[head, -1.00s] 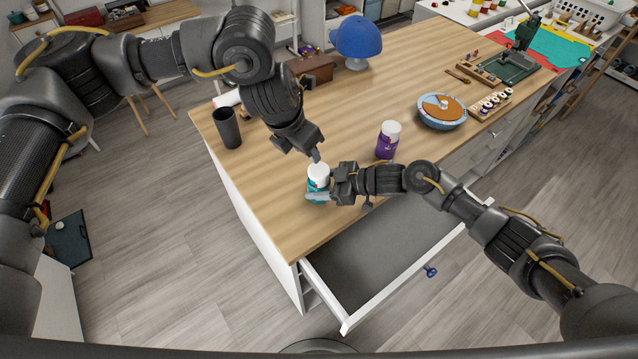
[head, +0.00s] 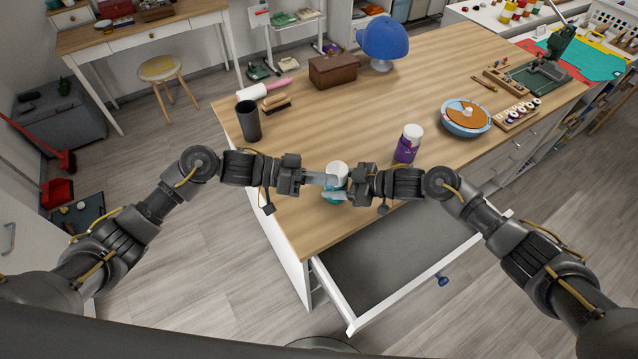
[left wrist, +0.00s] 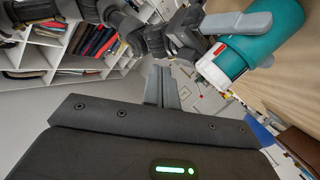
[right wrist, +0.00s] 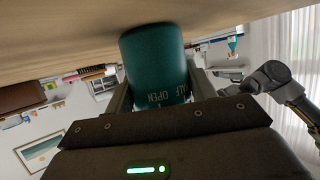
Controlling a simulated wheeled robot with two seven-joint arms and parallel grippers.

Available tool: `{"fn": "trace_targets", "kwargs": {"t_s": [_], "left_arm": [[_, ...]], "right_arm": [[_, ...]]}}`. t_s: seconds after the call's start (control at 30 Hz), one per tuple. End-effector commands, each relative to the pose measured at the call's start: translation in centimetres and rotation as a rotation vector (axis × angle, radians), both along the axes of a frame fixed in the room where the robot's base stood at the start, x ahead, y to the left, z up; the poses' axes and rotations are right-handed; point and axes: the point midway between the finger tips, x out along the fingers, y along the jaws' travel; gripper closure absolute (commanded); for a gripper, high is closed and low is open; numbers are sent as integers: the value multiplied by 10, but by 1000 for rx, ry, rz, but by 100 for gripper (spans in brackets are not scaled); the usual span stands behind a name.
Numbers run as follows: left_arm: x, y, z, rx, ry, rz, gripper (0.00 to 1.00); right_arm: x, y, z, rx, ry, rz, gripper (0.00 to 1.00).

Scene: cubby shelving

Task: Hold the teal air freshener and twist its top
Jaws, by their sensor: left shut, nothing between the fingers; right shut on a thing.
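The teal air freshener (head: 334,197), with a white top (head: 337,168), stands near the table's front edge. My right gripper (right wrist: 158,92) is shut around its teal body (right wrist: 155,55), coming from the right. In the left wrist view one grey right finger lies across the teal body (left wrist: 280,45), and the white top (left wrist: 214,72) is in plain sight. My left gripper (left wrist: 164,80) is shut and empty. In the head view the left gripper (head: 334,179) points sideways from the left, close to the air freshener; whether it touches is unclear.
A purple bottle with a white cap (head: 408,145) stands to the right, behind my right arm. A dark cup (head: 248,122) and a brush (head: 277,103) are at the left edge. An open drawer (head: 385,255) juts out below the table's front.

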Motion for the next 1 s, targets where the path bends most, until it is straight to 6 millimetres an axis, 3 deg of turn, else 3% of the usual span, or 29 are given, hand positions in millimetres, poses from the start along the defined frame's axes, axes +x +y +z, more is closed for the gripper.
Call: {"fn": "trace_targets", "kwargs": {"t_s": [0.1,0.2,0.33,0.5,0.77,1.0], "left_arm": [[4,43,-24,-134,358,174,100],[5,77,-40,-239,598,285,100],[3,113,-56,-346,821,382,100],[0,139,-67,-425,965,441,100],[1,141,-68,-443,997,452,100],[16,112,-68,-442,995,449,100]], "right_arm": [[0,0,-1,-1,2,1,72],[0,0,-1,-1,2,1,72],[-1,0,0,-1,2,1,72],[0,0,0,-1,2,1,72],[0,0,0,-1,2,1,72],[0,0,0,0,0,0,72]]}}
